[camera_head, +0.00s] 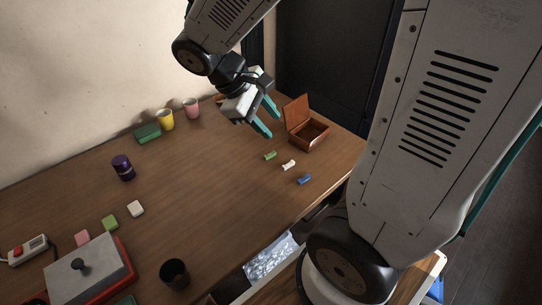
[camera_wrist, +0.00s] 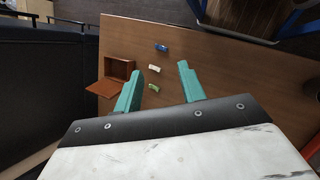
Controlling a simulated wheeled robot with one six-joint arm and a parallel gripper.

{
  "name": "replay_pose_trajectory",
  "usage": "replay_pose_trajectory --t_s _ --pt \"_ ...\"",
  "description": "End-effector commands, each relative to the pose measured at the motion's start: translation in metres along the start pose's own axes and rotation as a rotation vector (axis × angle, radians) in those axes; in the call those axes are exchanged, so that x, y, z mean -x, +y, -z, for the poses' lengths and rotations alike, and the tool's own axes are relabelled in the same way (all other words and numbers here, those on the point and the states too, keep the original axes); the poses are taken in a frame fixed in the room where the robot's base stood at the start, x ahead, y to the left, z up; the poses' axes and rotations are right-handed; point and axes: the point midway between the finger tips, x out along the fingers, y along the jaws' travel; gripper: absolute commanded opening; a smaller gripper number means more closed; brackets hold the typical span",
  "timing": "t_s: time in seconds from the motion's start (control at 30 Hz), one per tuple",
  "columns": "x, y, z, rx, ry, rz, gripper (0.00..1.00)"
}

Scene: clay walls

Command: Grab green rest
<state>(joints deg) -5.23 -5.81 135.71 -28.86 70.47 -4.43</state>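The green rest (camera_head: 270,155) is a small green piece lying on the wooden table, left of a white rest (camera_head: 288,165) and a blue rest (camera_head: 305,179). In the wrist view the green rest (camera_wrist: 153,87) shows between the two teal fingers, close to the left one. My gripper (camera_head: 268,118) is above the table, up and left of the open box and apart from the rests. Its fingers are spread and nothing is between them; it also shows in the wrist view (camera_wrist: 160,82).
An open brown wooden box (camera_head: 312,137) stands beside the rests. Yellow (camera_head: 166,120) and pink (camera_head: 191,108) cups and a green block (camera_head: 148,133) stand by the wall. The table's middle is clear.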

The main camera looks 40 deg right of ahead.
Motion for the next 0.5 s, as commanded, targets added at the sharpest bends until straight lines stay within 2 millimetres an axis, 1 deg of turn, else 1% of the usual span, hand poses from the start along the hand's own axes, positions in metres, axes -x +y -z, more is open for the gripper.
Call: replay_pose_trajectory --t_s 0.03,0.17,0.23,0.37,0.4,0.47,0.5 --pt "-0.01 0.004 0.017 0.059 -0.048 -0.036 0.4" --pt "-0.036 0.016 0.057 0.211 -0.151 -0.139 0.4" --pt "-0.051 0.02 0.08 0.297 -0.203 -0.193 0.4" --pt "-0.085 0.022 0.124 0.465 -0.294 -0.291 0.4" --pt "-0.096 0.021 0.137 0.519 -0.32 -0.32 0.4" --pt "-0.113 0.018 0.156 0.597 -0.356 -0.361 0.4" --pt "-0.125 0.016 0.168 0.647 -0.378 -0.387 0.4"
